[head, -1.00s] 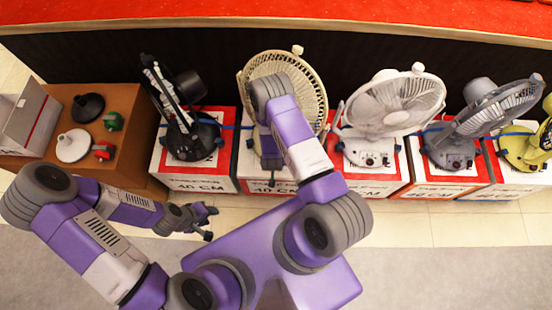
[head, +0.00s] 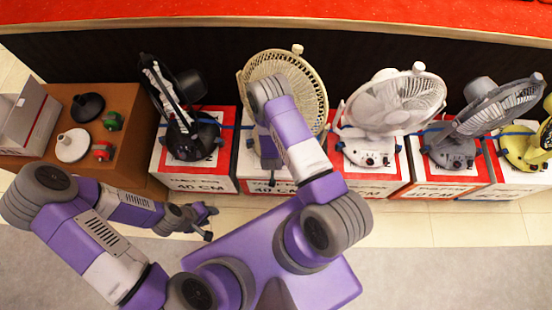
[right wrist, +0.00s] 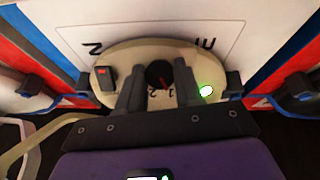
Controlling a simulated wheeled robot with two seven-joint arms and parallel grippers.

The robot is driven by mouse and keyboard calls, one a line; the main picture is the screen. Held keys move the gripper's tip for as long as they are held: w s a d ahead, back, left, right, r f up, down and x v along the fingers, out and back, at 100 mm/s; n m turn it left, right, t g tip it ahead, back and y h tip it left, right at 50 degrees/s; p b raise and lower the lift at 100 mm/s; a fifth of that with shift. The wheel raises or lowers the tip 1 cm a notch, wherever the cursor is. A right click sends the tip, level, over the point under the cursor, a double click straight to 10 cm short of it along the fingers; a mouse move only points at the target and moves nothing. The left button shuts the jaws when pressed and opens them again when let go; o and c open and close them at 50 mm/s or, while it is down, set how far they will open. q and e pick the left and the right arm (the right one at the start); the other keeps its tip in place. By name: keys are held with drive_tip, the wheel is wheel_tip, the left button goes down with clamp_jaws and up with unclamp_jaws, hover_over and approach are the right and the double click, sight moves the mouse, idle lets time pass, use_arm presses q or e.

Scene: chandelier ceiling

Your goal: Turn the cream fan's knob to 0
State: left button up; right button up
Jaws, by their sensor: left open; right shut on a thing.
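The cream fan (head: 297,75) stands on a red-and-white box, its round grille behind my right arm. Its cream base (right wrist: 130,55) shows in the right wrist view. No 0 is readable. My right gripper (right wrist: 159,82) is shut on the knob, one finger on each side. In the head view my right arm hides the knob. My left gripper (head: 206,220) is open and empty, above the floor at the left.
A black fan (head: 184,135) and a white fan (head: 395,100) stand either side, with more fans at right. A brown box (head: 125,150) holds small parts.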

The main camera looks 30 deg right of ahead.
drive_tip(key=n+h, duration=0.1)
drive_tip(key=n, duration=0.2)
drive_tip(key=shift+a+n, duration=0.15)
drive_tip(key=shift+n, duration=0.15)
drive_tip(key=shift+f+n+h, duration=0.1)
drive_tip(key=shift+n+h, duration=0.9)
drive_tip(key=shift+n, duration=1.1)
drive_tip(key=o, duration=1)
drive_tip(key=shift+o, duration=0.2)
